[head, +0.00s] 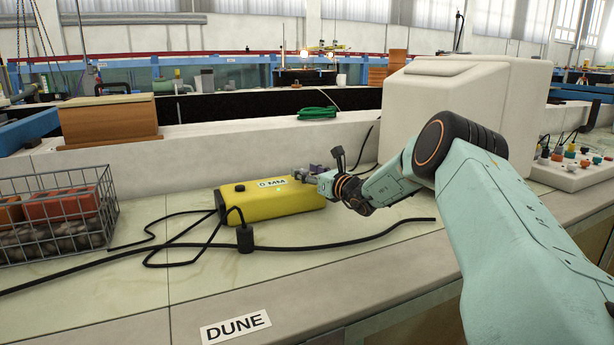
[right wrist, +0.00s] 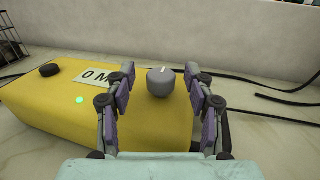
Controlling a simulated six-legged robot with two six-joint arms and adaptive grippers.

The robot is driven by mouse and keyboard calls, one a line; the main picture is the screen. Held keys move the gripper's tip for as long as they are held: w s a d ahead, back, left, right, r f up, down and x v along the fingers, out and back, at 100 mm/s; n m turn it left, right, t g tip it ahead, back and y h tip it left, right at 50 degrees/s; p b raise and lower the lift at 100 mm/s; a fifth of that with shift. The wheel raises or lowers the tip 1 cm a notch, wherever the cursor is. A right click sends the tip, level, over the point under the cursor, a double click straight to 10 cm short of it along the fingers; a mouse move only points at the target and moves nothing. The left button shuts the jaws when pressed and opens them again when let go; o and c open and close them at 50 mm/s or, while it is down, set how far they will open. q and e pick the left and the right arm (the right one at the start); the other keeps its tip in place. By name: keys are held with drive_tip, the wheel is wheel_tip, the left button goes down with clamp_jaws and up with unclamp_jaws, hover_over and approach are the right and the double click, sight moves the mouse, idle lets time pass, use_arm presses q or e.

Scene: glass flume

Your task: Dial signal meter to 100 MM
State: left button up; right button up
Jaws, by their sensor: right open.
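The signal meter is a yellow box (head: 262,202) lying on the bench in the head view. It also fills the middle of the right wrist view (right wrist: 60,105). Its white label (head: 272,182) reads 0 MM, and a small green light (right wrist: 80,100) glows on its top. A grey dial knob (right wrist: 161,82) with a white mark stands at the box's right end in the right wrist view. My right gripper (right wrist: 160,88) is open, with one finger on each side of the knob and gaps visible. My left gripper is not in view.
A wire basket (head: 60,218) with bricks and stones stands at the left. Black cables (head: 185,245) cross the bench left and in front of the box. A large white housing (head: 450,110) and a knobbed panel (head: 570,165) stand at the right. A DUNE label (head: 236,326) is on the front edge.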

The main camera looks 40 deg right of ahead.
drive_tip(key=shift+w+d+f, duration=0.15)
drive_tip(key=shift+w+f, duration=0.15)
drive_tip(key=shift+w, duration=0.05)
drive_tip(key=shift+s+r, duration=0.15)
drive_tip(key=shift+r, duration=0.1)
drive_tip(key=shift+c, duration=0.8)
drive_tip(key=shift+f, duration=0.15)
drive_tip(key=c, duration=0.5)
clamp_jaws()
drive_tip(key=shift+a+m+h+b, duration=0.2)
drive_tip(key=shift+m+h+b, duration=0.6)
drive_tip(key=shift+h+b, duration=0.3)
drive_tip(key=shift+w+a+r+m+h, duration=0.1)
drive_tip(key=shift+w+r+m+h, duration=0.15)
drive_tip(key=shift+m+h, duration=0.4)
drive_tip(key=shift+s+m+g+h, duration=0.15)
drive_tip(key=shift+m+g+h, duration=0.1)
drive_tip(key=shift+g+h, duration=0.35)
